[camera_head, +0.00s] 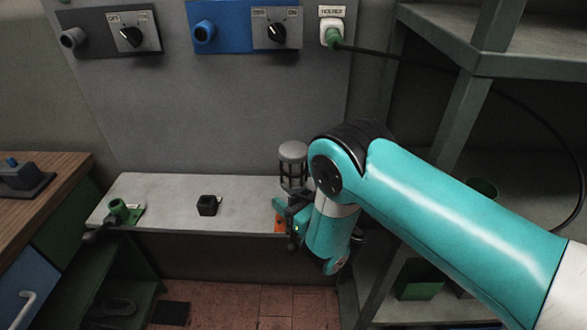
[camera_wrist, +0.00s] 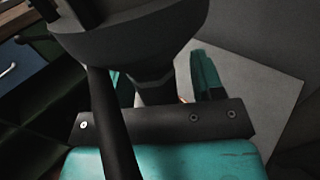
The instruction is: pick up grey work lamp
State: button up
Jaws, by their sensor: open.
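The grey work lamp (camera_head: 292,152) has a grey cap over a dark cage and stands upright at the right end of the grey bench (camera_head: 170,190). My gripper (camera_head: 285,208) is open at the lamp's lower part, reaching in from the right. In the wrist view the lamp (camera_wrist: 140,35) is a large dark round body filling the top, with a narrower neck below it. The teal fingers of my gripper (camera_wrist: 160,85) show on either side of that neck, apart from each other. The lamp's base is mostly hidden behind the gripper.
A black block (camera_head: 207,206) sits mid-bench, and a green fitting (camera_head: 120,209) is at its left end. An orange patch (camera_head: 280,225) shows under the gripper. A grey shelf (camera_head: 470,75) and a black cable (camera_head: 430,63) are at right. Switch panels line the wall.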

aim_at(287, 144)
jog(key=shift+w+a, duration=0.2)
jog(key=shift+w, duration=0.05)
jog(key=c, duration=1.1)
jog(key=shift+r, duration=0.2)
notch_tip(287, 144, up, 8)
jog(key=shift+f+p, duration=0.15)
jog(key=shift+p, duration=0.15)
notch_tip(287, 144, up, 11)
jog(key=p, duration=0.9)
jog(key=shift+r+p, duration=0.55)
jog(key=shift+p, duration=0.2)
jog(key=shift+r+p, duration=2)
